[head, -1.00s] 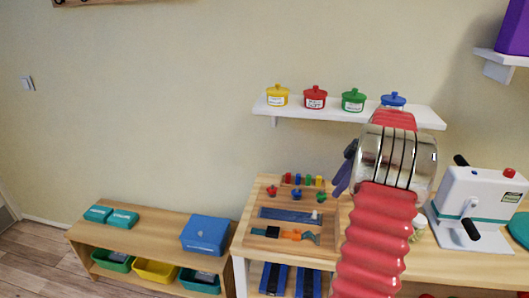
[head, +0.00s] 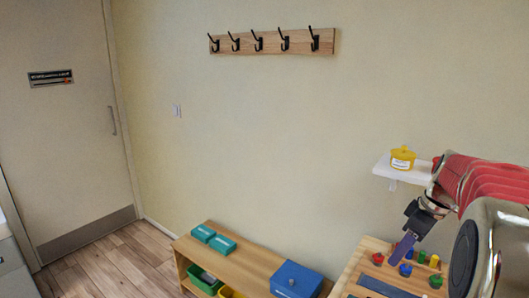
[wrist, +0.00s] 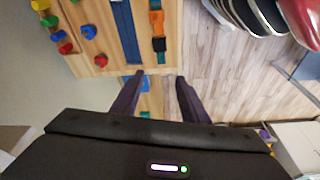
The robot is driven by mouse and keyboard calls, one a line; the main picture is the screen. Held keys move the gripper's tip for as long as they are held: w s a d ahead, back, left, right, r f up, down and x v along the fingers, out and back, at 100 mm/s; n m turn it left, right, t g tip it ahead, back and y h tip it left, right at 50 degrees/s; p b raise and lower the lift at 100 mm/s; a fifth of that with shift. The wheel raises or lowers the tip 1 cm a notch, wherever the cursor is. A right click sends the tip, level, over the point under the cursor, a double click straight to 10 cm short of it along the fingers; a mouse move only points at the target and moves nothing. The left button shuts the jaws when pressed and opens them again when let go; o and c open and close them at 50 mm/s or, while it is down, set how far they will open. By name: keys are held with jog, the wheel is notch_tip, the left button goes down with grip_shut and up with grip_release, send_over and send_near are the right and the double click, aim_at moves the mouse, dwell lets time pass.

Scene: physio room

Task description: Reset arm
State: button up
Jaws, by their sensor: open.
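My gripper (head: 406,243) is at the lower right of the head view, at the end of my red and chrome arm, in front of the wooden activity board (head: 372,262). In the wrist view my gripper (wrist: 160,84) shows two dark purple fingers spread apart with nothing between them. Beyond the fingers are the edge of the wooden board (wrist: 170,62) and the plank floor. Coloured pegs and knobs, a blue strip (wrist: 126,35) and an orange and black strap (wrist: 157,30) are on the board, apart from the fingers.
A white shelf (head: 381,171) with a yellow pot (head: 402,158) is near my arm. A low wooden bench (head: 238,262) bears teal boxes (head: 212,238) and a blue box (head: 296,281). Hooks (head: 271,41) hang on the wall. A door (head: 62,120) stands left; floor before it is clear.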

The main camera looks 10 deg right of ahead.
jog(key=s+a+r+m, duration=0.1)
jog(key=a+r, duration=0.2)
jog(key=a, duration=0.8)
jog(key=s+a+f+m+t, duration=0.1)
jog(key=s+a+m, duration=0.1)
jog(key=s+a, duration=0.5)
jog(key=s+a+f+m+t+h, duration=0.1)
jog(key=s+a+f+m+t, duration=0.1)
jog(key=s+a, duration=0.5)
jog(key=a, duration=0.6)
jog(key=shift+s+a+m, duration=0.25)
jog(key=shift+m, duration=0.05)
jog(key=shift+c, duration=0.5)
jog(key=shift+c, duration=0.7)
jog(key=shift+d, duration=0.1)
